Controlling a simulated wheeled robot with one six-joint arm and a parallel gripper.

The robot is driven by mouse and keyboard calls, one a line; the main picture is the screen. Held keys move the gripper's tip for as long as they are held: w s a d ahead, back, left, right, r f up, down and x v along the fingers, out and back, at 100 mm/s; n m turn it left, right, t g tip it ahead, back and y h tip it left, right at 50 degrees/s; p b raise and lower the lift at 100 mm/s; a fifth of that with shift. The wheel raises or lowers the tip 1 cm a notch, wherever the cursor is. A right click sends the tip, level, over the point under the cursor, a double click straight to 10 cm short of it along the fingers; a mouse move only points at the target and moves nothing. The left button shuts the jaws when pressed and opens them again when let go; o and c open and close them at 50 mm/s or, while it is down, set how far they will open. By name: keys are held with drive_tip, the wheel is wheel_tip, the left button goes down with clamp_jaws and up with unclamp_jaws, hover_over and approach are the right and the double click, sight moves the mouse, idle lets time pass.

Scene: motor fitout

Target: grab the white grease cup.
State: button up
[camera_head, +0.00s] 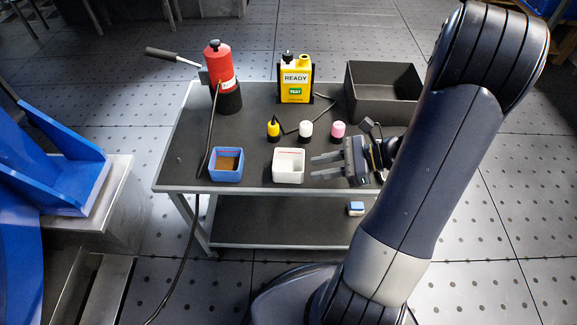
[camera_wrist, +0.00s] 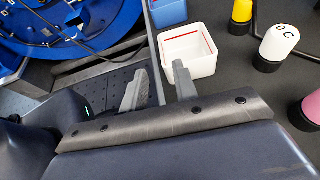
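The white square cup (camera_head: 289,165) stands upright near the front edge of the table, with a red line on its inner wall. In the wrist view this white cup (camera_wrist: 188,50) is just beyond the fingertips. My gripper (camera_head: 314,167) is to the right of the cup in the head view, its fingers pointing left toward it. In the wrist view my gripper (camera_wrist: 159,78) has its two fingers apart with nothing between them. No contact with the cup is clear.
A blue cup (camera_head: 226,164) with brown contents stands to the left. Yellow (camera_head: 273,129), white (camera_head: 306,130) and pink (camera_head: 338,130) black-based pieces stand behind. A red pump (camera_head: 218,66), a yellow tester (camera_head: 296,78) and a black bin (camera_head: 384,92) stand farther back.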

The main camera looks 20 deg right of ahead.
sight(297, 170)
drive_tip(key=shift+b+x, duration=0.95)
drive_tip(key=shift+x, duration=2.25)
drive_tip(key=shift+r, duration=0.15)
drive_tip(key=shift+c, duration=0.3)
clamp_jaws()
